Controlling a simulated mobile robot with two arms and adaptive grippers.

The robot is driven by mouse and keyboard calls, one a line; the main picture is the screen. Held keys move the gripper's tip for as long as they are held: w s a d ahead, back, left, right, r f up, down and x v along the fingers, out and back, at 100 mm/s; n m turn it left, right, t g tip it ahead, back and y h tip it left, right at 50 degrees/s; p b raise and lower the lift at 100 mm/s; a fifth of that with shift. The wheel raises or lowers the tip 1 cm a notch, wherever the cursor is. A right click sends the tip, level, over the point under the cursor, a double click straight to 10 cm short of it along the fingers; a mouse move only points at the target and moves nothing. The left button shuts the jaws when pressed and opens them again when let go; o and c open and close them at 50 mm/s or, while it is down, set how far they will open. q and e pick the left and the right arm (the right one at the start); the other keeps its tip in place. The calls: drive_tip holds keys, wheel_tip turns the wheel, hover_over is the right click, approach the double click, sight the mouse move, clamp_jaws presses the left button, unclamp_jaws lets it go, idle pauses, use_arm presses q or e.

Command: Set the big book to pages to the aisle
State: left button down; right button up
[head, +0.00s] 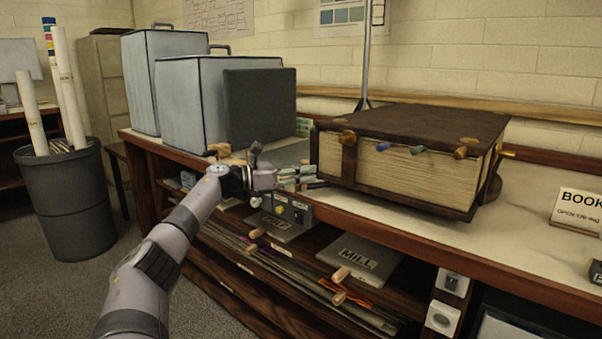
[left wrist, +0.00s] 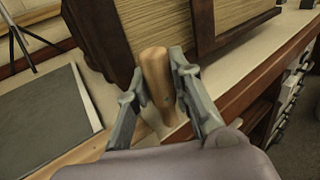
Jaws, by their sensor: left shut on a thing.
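The big book (head: 405,175) lies flat on the counter, with a dark brown cover and straps. Its pale page edges face toward me in the head view, with several coloured pegs sticking out of them. The book also shows in the left wrist view (left wrist: 165,27), at the top. My left gripper (head: 310,178) is at the book's left lower corner. In the left wrist view, my left gripper (left wrist: 157,90) is shut on an upright wooden handle (left wrist: 156,75), whose lower end is partly hidden. My right gripper is not in view.
The counter (head: 525,240) is clear right of the book up to a sign (head: 577,210) reading "BOOK". Grey boxes (head: 205,105) stand left of the book. A thin metal stand (head: 366,55) rises behind it. Shelves below hold flat folders. A dark bin (head: 68,205) stands at the left.

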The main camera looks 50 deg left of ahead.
use_arm(q)
drive_tip(key=shift+a+r, duration=0.3)
drive_tip(key=shift+r, duration=0.05)
drive_tip(key=c, duration=1.8)
unclamp_jaws()
drive_tip(key=shift+c, duration=0.2)
drive_tip(key=o, duration=0.4)
drive_tip(key=shift+w+f, duration=0.25)
drive_tip(key=shift+w, duration=0.05)
drive_tip(key=shift+f, duration=0.1)
drive_tip(key=shift+s+a+f, duration=0.1)
drive_tip(key=shift+s+a, duration=0.1)
drive_tip(key=shift+s, duration=0.3)
drive_tip(key=shift+v, duration=5.45)
drive_tip(key=shift+d, duration=0.1)
